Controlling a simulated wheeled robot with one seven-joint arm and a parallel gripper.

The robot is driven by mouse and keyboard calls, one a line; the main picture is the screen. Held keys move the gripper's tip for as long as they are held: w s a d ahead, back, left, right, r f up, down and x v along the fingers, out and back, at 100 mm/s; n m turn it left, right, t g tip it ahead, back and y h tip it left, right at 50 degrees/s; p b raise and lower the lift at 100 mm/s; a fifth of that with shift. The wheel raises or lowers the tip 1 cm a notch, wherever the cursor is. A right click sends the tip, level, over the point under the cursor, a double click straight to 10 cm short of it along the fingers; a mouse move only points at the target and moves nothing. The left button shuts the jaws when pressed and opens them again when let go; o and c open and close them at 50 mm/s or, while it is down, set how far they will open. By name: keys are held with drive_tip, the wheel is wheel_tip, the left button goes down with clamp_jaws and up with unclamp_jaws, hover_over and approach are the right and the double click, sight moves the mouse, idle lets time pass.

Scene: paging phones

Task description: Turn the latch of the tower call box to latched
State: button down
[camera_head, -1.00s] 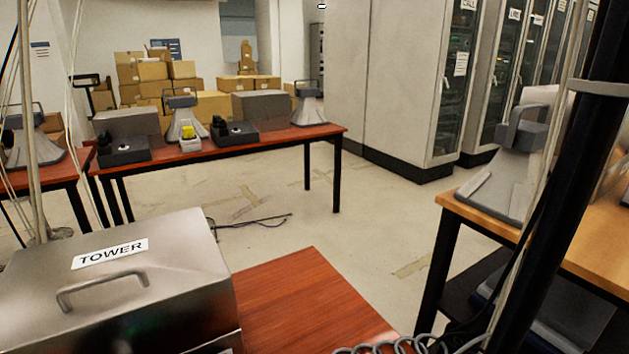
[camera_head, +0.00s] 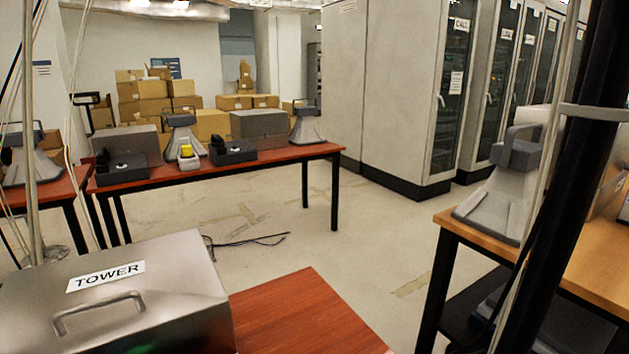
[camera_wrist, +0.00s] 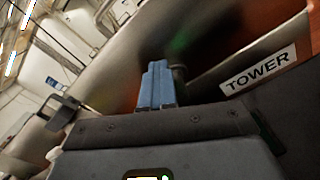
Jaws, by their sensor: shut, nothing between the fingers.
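The tower call box (camera_head: 185,290) is a brushed metal case with a white TOWER label (camera_head: 106,276) and a bar handle (camera_head: 98,312) on its upper face. It stands at the lower left of the head view, cut off by the frame. In the wrist view its metal surface (camera_wrist: 225,35) and label (camera_wrist: 258,68) show tilted. My gripper (camera_wrist: 157,68) has blue fingers, shut and empty, in front of the metal. A small grey part (camera_wrist: 179,74) shows just right of the fingertips; I cannot tell whether it is the latch or whether they touch. My gripper is outside the head view.
A red-brown tabletop (camera_head: 300,318) extends right of the box. A wooden table (camera_head: 590,245) with a grey device (camera_head: 500,195) and a black post (camera_head: 562,180) are at right. Another table (camera_head: 215,172) stands behind. Open floor (camera_head: 290,235) lies between, with a cable (camera_head: 250,240) on it.

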drive_tip(key=shift+s+d+f, duration=0.1)
drive_tip(key=shift+d+f, duration=0.05)
drive_tip(key=shift+f, duration=0.45)
drive_tip(key=shift+r+p, duration=0.3)
drive_tip(key=shift+p, duration=0.2)
drive_tip(key=shift+r+p+v, duration=0.2)
drive_tip(key=shift+p+v, duration=0.05)
drive_tip(key=shift+v, duration=1.2)
drive_tip(key=shift+r+p+v, duration=0.2)
drive_tip(key=shift+v, duration=1.25)
drive_tip(key=shift+s, duration=0.1)
